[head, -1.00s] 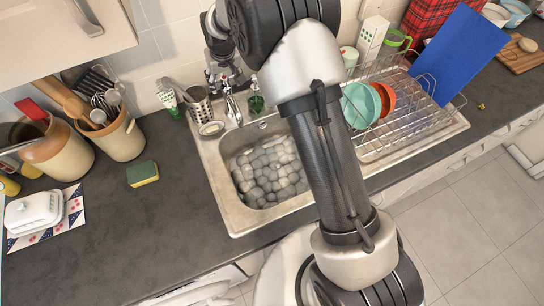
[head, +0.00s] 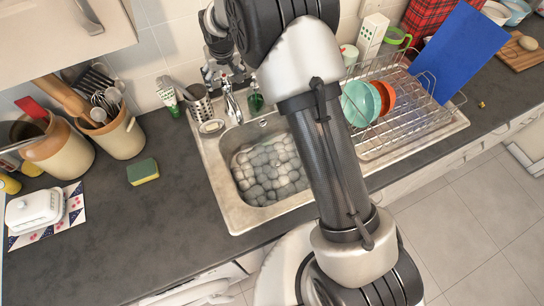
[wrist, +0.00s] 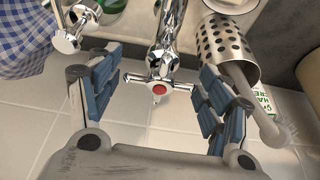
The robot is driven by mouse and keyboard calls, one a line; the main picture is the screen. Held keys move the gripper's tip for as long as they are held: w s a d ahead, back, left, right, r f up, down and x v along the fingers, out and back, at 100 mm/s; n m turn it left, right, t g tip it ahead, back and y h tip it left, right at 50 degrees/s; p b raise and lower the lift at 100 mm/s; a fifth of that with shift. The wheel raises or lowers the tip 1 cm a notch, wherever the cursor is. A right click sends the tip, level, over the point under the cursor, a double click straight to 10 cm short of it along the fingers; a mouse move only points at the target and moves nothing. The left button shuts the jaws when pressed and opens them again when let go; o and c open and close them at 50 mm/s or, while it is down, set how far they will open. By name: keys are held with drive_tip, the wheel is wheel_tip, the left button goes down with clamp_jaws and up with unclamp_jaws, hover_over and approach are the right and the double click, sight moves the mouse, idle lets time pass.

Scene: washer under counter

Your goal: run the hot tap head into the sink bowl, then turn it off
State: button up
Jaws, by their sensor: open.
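The hot tap head (wrist: 158,86), a chrome cross handle with a red centre, shows in the wrist view. My gripper (wrist: 150,100) is open, with one finger on each side of the handle; I cannot tell whether either touches it. The chrome tap body (wrist: 168,35) rises behind the handle. A second chrome tap head (wrist: 68,40) is at the upper left. In the head view the sink bowl (head: 240,213) has a grey, pebble-like pattern across its bottom. The tap spout (head: 233,106) is at its back edge; I cannot make out a water stream.
A perforated steel cutlery holder (wrist: 228,48) stands close to the right finger. A green bottle (head: 255,101) is beside the tap. A dish rack (head: 405,120) with bowls stands right of the sink.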

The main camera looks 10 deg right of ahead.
wheel_tip(320, 180, up, 8)
drive_tip(key=p, duration=0.4)
drive_tip(key=shift+f+p, duration=0.2)
drive_tip(key=shift+p, duration=0.1)
drive_tip(key=shift+r, duration=0.1)
drive_tip(key=shift+s+d+r, duration=0.1)
drive_tip(key=shift+r, duration=0.1)
drive_tip(key=s+d+r+m+b, duration=0.1)
drive_tip(key=s+d+r+b, duration=0.25)
drive_tip(key=s+r, duration=0.45)
drive_tip(key=s+d+r+b, duration=0.2)
drive_tip(key=s+d+r, duration=0.25)
drive_tip(key=s, duration=0.65)
drive_tip(key=s+d+f+b, duration=0.2)
drive_tip(key=s+f, duration=0.1)
drive_tip(key=s, duration=0.8)
drive_tip(key=s+d+f+b, duration=0.2)
drive_tip(key=s+d+f, duration=0.1)
drive_tip(key=s, duration=0.8)
drive_tip(key=shift+m+t+h, duration=0.3)
drive_tip(key=shift+m, duration=0.1)
